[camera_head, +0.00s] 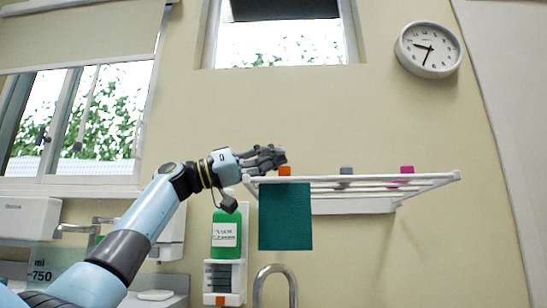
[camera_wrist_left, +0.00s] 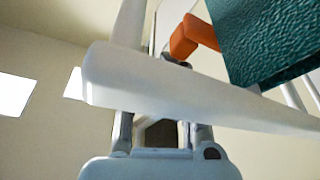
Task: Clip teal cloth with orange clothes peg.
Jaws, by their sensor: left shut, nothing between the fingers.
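The teal cloth (camera_head: 285,218) hangs from the front of the white wall rack, near its left end. It also shows at the top right of the left wrist view (camera_wrist_left: 268,38). The orange clothes peg (camera_head: 285,171) is at the rack's rail, at the cloth's top edge; in the left wrist view the peg (camera_wrist_left: 192,36) is beside the cloth. I cannot tell whether its jaws grip the cloth. My left gripper (camera_head: 276,155) is shut and empty, just above and left of the peg. In the wrist view the rack's end bar partly hides its fingers. My right gripper is not in view.
The white rack (camera_head: 420,181) also bears a grey peg (camera_head: 346,171) and a magenta peg (camera_head: 407,170) farther right. A green bottle (camera_head: 226,236) in a wall holder and a tap (camera_head: 275,272) are below. Free space lies above the rack.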

